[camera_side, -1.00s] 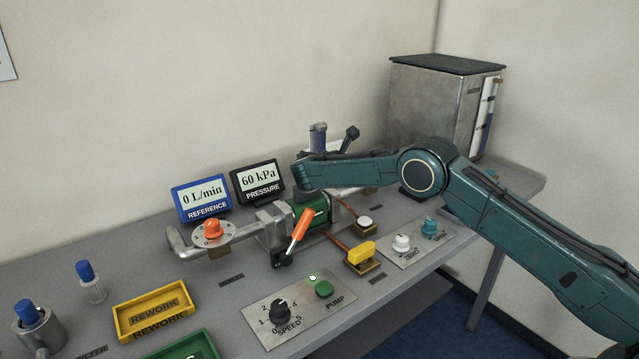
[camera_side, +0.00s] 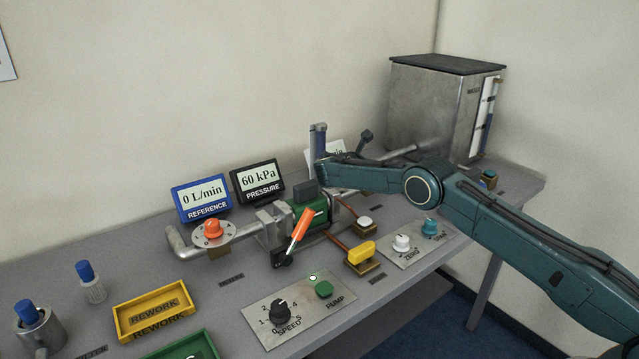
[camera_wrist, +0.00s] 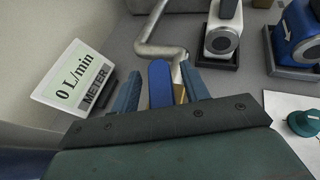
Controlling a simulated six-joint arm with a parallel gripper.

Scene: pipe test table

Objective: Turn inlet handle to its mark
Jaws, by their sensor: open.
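A blue handle (camera_wrist: 160,84), apparently the inlet handle, stands beside a bent metal pipe (camera_wrist: 152,48) in the wrist view. My gripper (camera_wrist: 159,76) is open, with one blue finger on each side of the handle. Gaps show between handle and fingers, the right one partly filled by the pipe and a brass-coloured part (camera_wrist: 180,93). The handle's mark is not visible.
A meter display (camera_wrist: 76,80) reading 0 L/min stands left of my gripper. The side view shows an orange lever (camera_side: 301,230), a metal tank (camera_side: 435,105) and a pump panel (camera_side: 300,310).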

